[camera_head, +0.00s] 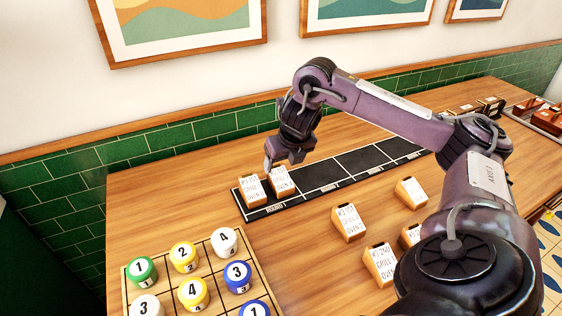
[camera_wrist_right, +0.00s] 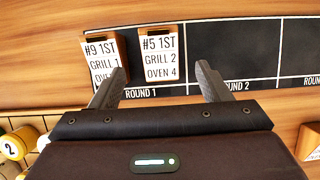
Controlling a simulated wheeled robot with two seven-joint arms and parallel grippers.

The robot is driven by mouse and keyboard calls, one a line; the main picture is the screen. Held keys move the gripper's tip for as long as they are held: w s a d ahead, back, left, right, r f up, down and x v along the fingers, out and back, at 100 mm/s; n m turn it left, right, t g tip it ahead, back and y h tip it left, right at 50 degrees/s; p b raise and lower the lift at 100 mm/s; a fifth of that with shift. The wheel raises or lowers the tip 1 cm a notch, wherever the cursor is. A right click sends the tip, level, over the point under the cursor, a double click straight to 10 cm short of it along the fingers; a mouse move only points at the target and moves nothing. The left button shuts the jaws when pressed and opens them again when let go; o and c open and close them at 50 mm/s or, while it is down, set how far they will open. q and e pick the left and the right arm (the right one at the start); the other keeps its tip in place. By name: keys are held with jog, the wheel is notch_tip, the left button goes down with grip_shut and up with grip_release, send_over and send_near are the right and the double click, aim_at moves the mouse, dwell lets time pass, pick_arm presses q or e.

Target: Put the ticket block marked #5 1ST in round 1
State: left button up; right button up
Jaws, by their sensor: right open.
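The ticket block marked #5 1ST (camera_wrist_right: 161,52) stands upright in the round 1 section of the black strip in the right wrist view. It also shows in the head view (camera_head: 282,181), partly under my right gripper. My right gripper (camera_wrist_right: 158,88) is open, its two fingers apart on either side below the block, not closed on it. In the head view my right gripper (camera_head: 268,162) is just above the strip's left end. A block marked #9 1ST (camera_wrist_right: 103,58) stands left of #5, also in round 1 (camera_head: 252,213). My left gripper is not in view.
The black strip (camera_head: 335,172) has empty sections to the right of round 1. Several other ticket blocks (camera_head: 348,222) stand on the wooden table in front of it. A gridded tray of numbered round pieces (camera_head: 212,266) is at the front left. Green tile wall (camera_head: 150,145) is behind.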

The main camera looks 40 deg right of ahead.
pick_arm(q)
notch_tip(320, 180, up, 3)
jog(key=shift+p, duration=1)
pick_arm(e)
jog(key=v, duration=0.4)
